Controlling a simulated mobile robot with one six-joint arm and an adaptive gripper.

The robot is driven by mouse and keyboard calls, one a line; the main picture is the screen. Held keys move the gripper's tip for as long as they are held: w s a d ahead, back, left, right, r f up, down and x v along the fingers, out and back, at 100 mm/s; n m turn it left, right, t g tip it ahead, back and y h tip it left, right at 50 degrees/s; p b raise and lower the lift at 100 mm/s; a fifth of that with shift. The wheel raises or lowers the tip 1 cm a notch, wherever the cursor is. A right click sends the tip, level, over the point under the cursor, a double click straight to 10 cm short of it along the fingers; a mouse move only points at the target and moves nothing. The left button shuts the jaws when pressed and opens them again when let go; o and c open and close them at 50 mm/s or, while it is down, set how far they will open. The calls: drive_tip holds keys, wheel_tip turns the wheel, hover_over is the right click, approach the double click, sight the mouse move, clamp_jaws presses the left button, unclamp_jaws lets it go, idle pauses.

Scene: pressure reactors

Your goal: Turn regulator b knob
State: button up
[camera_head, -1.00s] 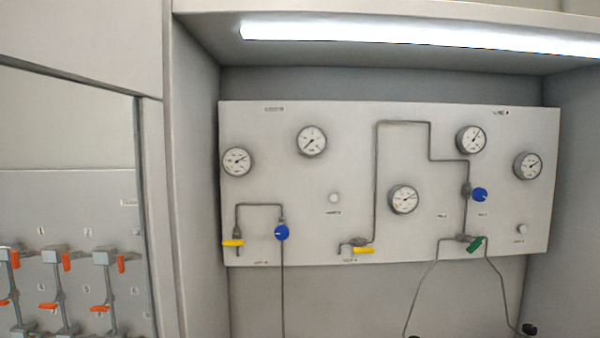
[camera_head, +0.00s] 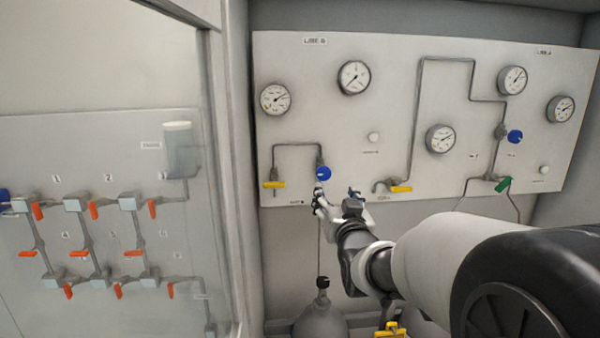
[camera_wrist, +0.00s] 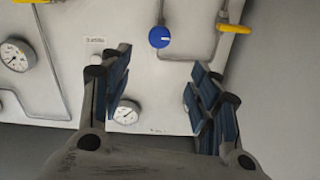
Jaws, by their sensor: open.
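The left blue knob (camera_head: 323,173), taken as regulator b's, sits on the panel under the label "LINE B", on a grey pipe. It shows whole near the top of the wrist view (camera_wrist: 159,37), which sees the panel upside down. My gripper (camera_head: 338,195) is open and empty, just below and to the right of this knob in the head view. In the wrist view the blue-padded fingers (camera_wrist: 160,64) are spread apart, with the knob beyond their tips and not between the pads. A gap to the knob seems to show; its depth is hard to judge.
A yellow handle (camera_head: 274,185) is left of the knob, another yellow handle (camera_head: 401,189) to its right. A second blue knob (camera_head: 515,137) and a green handle (camera_head: 503,185) are farther right. Several gauges cover the panel. A grey cylinder (camera_head: 320,323) stands below.

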sight(324, 174)
drive_tip(key=w+p, duration=0.1)
drive_tip(key=w, duration=1.5)
drive_tip(key=shift+w, duration=0.2)
drive_tip(key=c, duration=1.1)
